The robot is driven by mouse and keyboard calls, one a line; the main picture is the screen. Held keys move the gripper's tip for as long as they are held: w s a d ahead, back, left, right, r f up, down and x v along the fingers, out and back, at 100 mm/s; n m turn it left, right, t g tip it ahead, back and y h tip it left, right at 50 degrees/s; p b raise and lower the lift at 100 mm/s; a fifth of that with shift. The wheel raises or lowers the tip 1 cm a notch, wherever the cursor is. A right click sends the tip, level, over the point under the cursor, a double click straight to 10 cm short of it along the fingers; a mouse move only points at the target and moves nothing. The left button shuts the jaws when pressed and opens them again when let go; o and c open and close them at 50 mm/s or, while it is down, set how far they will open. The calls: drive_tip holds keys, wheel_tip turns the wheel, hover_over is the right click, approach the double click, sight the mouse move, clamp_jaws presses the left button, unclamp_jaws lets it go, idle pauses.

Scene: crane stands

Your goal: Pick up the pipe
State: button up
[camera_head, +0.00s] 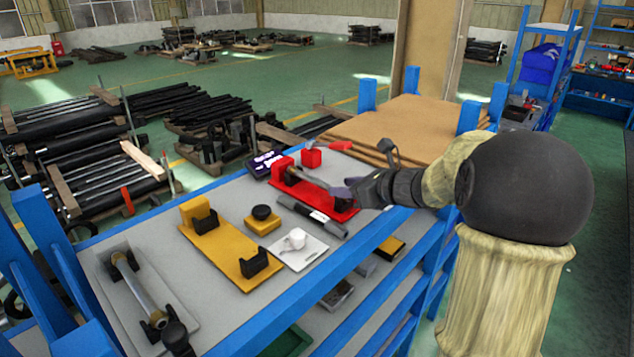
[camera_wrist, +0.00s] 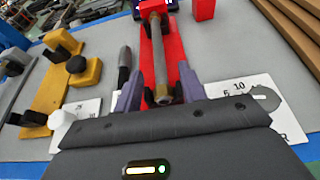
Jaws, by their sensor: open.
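A metallic pipe (camera_head: 312,182) rests lengthwise in dark holders on a red stand (camera_head: 300,198) on the grey table top. In the wrist view the pipe (camera_wrist: 159,55) runs up the middle over the red plate (camera_wrist: 173,45). My gripper (camera_wrist: 158,90) is open, its purple-grey fingers to either side of the pipe's near end. I see no clear contact; in the head view my gripper (camera_head: 343,192) is over the right part of the red stand, hiding part of it. A second pipe (camera_head: 140,288) lies on a pale stand (camera_head: 180,292) at the front left.
An empty yellow stand (camera_head: 217,243) with black holders stands left of the red one. Between them are a dark cylinder (camera_head: 312,217), a yellow block with black knob (camera_head: 262,220) and a white card (camera_head: 302,254). A red block (camera_head: 311,158) stands behind. Blue frame posts edge the table.

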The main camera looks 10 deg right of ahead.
sight(328, 185)
drive_tip(key=p+x, duration=0.1)
drive_tip(key=x, duration=0.1)
drive_tip(key=p+x, duration=0.1)
drive_tip(key=p, duration=0.1)
drive_tip(key=shift+w+a+r, duration=0.2)
drive_tip(key=shift+w+a, duration=0.2)
drive_tip(key=shift+w+a+f, duration=0.3)
drive_tip(key=shift+w+f, duration=0.1)
drive_tip(key=shift+w, duration=0.1)
drive_tip(key=shift+s, duration=0.1)
clamp_jaws()
